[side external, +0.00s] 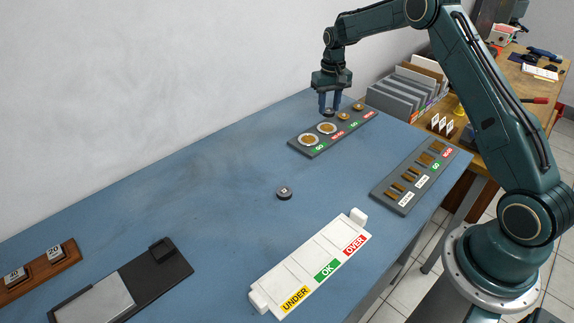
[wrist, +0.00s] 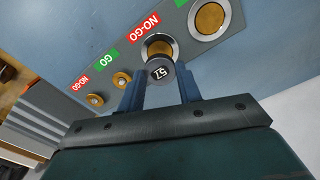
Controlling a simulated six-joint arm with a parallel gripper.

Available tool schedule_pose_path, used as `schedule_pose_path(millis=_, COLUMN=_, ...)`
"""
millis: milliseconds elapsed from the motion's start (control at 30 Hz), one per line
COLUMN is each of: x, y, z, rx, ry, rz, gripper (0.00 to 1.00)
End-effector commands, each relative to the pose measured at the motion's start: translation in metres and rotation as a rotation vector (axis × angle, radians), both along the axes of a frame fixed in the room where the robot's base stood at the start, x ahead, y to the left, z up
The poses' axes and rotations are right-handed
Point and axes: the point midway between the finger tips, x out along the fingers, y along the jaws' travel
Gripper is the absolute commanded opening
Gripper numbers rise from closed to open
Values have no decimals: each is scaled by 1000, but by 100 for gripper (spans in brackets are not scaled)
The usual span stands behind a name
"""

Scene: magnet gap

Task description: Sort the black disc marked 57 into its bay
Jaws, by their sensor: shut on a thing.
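The black disc marked 57 (wrist: 158,72) is between the fingertips of my gripper (wrist: 161,86) in the wrist view, its number facing the camera. In the side view my gripper (side external: 329,102) points down with the disc (side external: 328,112) low between its fingers, over the far grey gauge plate (side external: 311,151). The wrist view shows the disc overlapping a brass-centred ring by the NO-GO label; I cannot tell whether they touch. The white tray (side external: 289,267), labelled UNDER, OK and OVER, lies at the near edge of the blue table.
Another dark disc (side external: 284,192) lies mid-table. A slotted grey plate (side external: 404,208) is at the right edge. A black plate with a metal slab (side external: 160,275) and a wooden block holder (side external: 40,273) are at lower left. The table's left middle is clear. Grey racks (side external: 398,92) stand behind.

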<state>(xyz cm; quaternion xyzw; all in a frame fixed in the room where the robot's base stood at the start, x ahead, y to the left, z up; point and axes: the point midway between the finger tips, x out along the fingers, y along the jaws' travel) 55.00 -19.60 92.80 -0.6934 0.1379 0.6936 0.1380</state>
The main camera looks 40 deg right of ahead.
Motion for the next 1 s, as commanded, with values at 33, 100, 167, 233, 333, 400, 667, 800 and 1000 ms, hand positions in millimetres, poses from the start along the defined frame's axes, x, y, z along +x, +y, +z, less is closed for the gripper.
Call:
schedule_pose_path(millis=33, x=0, y=0, z=0, rx=0, ry=-1, rz=0, gripper=11)
schedule_pose_path(millis=100, x=0, y=0, z=0, rx=0, ry=-1, rz=0, gripper=11)
schedule_pose_path(millis=167, x=0, y=2, z=0, rx=0, ry=-1, rz=0, gripper=11)
schedule_pose_path(millis=233, x=0, y=5, z=0, rx=0, ry=0, rz=1, gripper=11)
schedule_pose_path(millis=333, x=0, y=15, z=1, rx=0, ry=-1, rz=1, gripper=11)
schedule_pose_path(millis=400, x=0, y=27, z=1, rx=0, ry=-1, rz=2, gripper=11)
schedule_pose_path(millis=667, x=-10, y=97, z=2, rx=0, ry=0, rz=0, gripper=11)
schedule_pose_path(millis=800, x=-24, y=144, z=2, rx=0, ry=0, rz=-3, gripper=11)
schedule_pose_path(millis=1000, x=-53, y=207, z=2, rx=0, ry=0, rz=-10, gripper=11)
